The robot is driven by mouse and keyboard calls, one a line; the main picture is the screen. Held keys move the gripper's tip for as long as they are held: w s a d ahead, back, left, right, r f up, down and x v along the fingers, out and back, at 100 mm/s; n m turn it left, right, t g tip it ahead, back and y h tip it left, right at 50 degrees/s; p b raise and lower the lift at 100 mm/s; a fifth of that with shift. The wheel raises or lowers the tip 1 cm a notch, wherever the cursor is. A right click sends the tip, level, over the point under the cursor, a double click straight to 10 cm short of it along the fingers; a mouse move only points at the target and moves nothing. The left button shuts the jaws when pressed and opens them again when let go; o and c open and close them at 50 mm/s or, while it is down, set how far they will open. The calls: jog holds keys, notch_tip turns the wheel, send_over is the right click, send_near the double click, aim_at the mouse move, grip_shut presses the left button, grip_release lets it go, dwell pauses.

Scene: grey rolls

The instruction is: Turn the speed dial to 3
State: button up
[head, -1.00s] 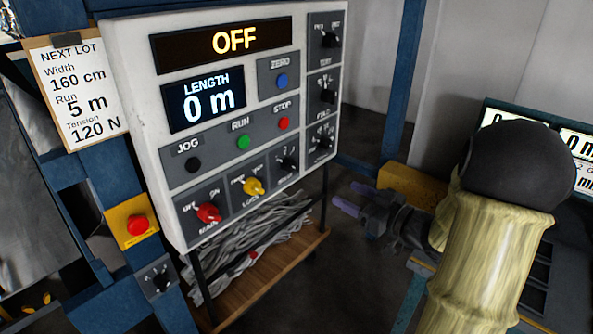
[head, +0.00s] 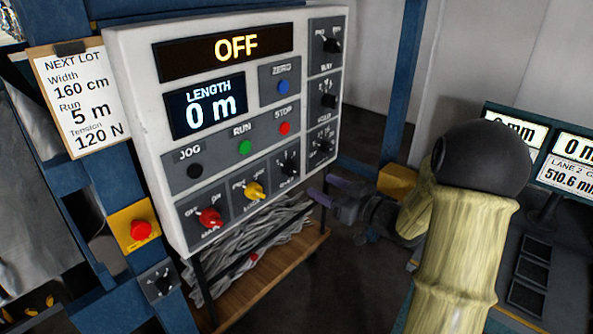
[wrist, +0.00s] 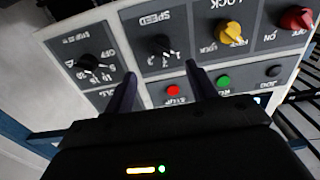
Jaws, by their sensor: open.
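The speed dial (head: 290,165) is a small black knob on a dark plate at the lower right of the panel's front. In the wrist view the panel appears upside down, and the dial (wrist: 160,46) sits under the label SPEED. Its scale marks are too small to read surely, so I cannot tell its setting. My gripper (head: 320,191) is open and empty, below and right of the dial in the head view. In the wrist view its two dark fingers (wrist: 160,74) stand apart, with the dial between and beyond their tips, not touching.
The white panel (head: 130,75) carries a yellow lock switch (head: 254,191), a red main switch (head: 209,218), several push buttons and a right-hand column of black knobs (head: 321,145). Its display (head: 225,48) reads OFF. A wooden shelf (head: 270,283) lies below.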

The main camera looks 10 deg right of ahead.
aim_at(297, 173)
jog(key=p+x, duration=0.2)
jog(key=x, duration=0.7)
jog(key=shift+w+a, duration=0.2)
jog(key=shift+a, duration=0.2)
jog(key=shift+d, duration=0.15)
jog(key=c, duration=1)
